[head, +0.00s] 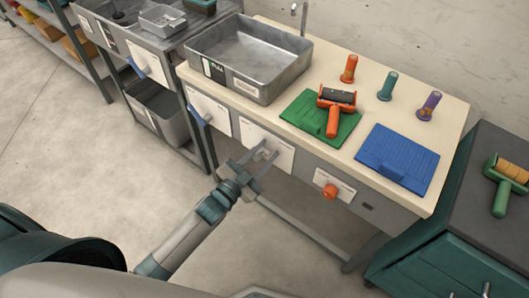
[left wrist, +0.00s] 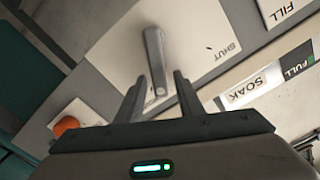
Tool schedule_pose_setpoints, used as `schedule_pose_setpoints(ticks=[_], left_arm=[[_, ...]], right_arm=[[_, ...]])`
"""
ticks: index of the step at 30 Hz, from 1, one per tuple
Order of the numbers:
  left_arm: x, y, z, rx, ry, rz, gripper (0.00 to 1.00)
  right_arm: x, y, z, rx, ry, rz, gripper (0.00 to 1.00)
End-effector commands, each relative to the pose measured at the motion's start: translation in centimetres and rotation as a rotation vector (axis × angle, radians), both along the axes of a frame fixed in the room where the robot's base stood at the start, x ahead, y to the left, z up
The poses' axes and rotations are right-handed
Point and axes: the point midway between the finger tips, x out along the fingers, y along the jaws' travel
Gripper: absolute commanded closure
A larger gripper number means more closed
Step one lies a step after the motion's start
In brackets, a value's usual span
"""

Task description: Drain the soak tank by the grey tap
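The soak tank (head: 250,62) is an open grey metal basin at the bench's back left. Its label in the left wrist view reads SOAK (left wrist: 247,90), with a FULL marker beside it. The grey tap (head: 264,151) is a lever on a white plate on the bench front; it also shows in the left wrist view (left wrist: 154,50), near the word SHUT. My left gripper (head: 253,164) is open, its fingers (left wrist: 159,76) on either side of the lever's free end. Contact is not clear. My right gripper is not in view.
A blue-handled tap (head: 203,118) is left of the grey one, and an orange knob (head: 330,191) right of it. An orange roller (head: 334,121) lies on a green mat (head: 297,113) beside a blue mat (head: 398,158). Open floor lies left.

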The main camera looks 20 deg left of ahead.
Motion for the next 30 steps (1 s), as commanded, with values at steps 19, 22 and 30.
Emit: schedule_pose_setpoints(ticks=[19,22,30], left_arm=[[0.1,0.3,0.3,-0.047,0.017,0.0,1.0],[0.2,0.5,0.4,-0.087,0.033,0.001,1.0],[0.6,1.6,0.9,-0.26,0.096,0.001,1.0]], right_arm=[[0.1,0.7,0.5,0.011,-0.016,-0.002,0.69],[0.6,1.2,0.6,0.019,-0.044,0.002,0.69],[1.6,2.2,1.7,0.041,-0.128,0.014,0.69]])
